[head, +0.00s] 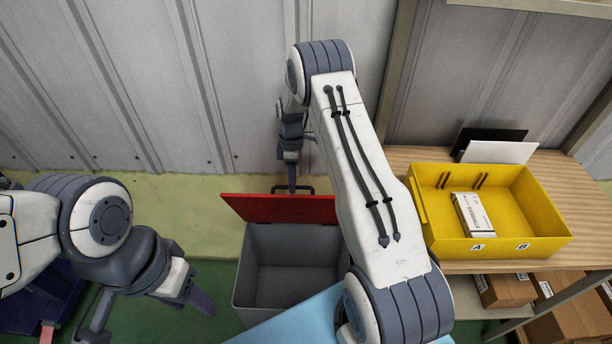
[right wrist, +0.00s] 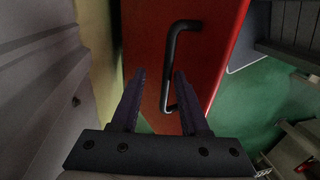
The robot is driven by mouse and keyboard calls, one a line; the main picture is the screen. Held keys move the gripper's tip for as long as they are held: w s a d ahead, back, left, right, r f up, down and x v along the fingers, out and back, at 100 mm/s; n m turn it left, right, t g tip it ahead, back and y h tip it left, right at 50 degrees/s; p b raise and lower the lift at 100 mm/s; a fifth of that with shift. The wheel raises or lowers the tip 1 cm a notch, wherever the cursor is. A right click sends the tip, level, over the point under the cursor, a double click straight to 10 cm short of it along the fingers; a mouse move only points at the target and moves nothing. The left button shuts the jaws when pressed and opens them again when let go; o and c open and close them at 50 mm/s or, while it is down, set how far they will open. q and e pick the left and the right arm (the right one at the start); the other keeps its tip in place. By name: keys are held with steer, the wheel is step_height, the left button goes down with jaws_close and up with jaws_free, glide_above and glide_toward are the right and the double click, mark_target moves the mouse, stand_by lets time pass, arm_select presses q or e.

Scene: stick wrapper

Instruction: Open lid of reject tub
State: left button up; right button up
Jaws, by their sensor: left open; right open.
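The grey reject tub (head: 290,260) stands on the floor at the middle of the head view. Its red lid (head: 280,208) stands raised at the back of the tub, so the tub's inside shows. The lid has a black bar handle (head: 306,189). My right gripper (head: 291,178) is open at the back of the lid, by the handle. In the right wrist view the handle (right wrist: 170,70) passes between the open fingers (right wrist: 158,88), closer to the right finger, with the red lid (right wrist: 212,40) behind. Contact cannot be told. My left gripper (head: 150,318) is open and empty, left of the tub.
A wooden shelf (head: 560,180) at the right bears a yellow tray (head: 545,245) with a small white box (head: 473,214). Cardboard boxes (head: 500,290) sit below. A light blue surface (head: 300,318) is in front of the tub. A dark blue bin (head: 50,300) is at left. A corrugated wall (head: 230,80) stands behind.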

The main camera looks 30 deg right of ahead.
steer(key=s+d+r+b, duration=0.1)
steer(key=s+d+r, duration=0.6)
steer(key=s+r, duration=0.2)
steer(key=shift+d+r+b, duration=0.2)
steer(key=shift+r+b, duration=0.2)
steer(key=shift+r, duration=0.3)
steer(key=s+a+r+m+p, duration=0.1)
steer(key=s+a+r, duration=0.15)
steer(key=a, duration=0.45)
steer(key=s+a+r+t, duration=0.1)
steer(key=a+r, duration=0.3)
steer(key=a, duration=0.2)
steer(key=s+a+r+m+p, duration=0.1)
steer(key=s+a+r, duration=0.1)
steer(key=a+r, duration=0.35)
steer(key=s+a+r+m+p, duration=0.1)
steer(key=s+a, duration=0.4)
steer(key=s, duration=0.4)
steer(key=s+a+r+m+t+p, duration=0.1)
steer(key=s+a, duration=0.4)
steer(key=s, duration=0.4)
steer(key=shift+a+r+m, duration=0.2)
steer(key=shift+a+m, duration=0.15)
steer(key=shift+m, duration=0.05)
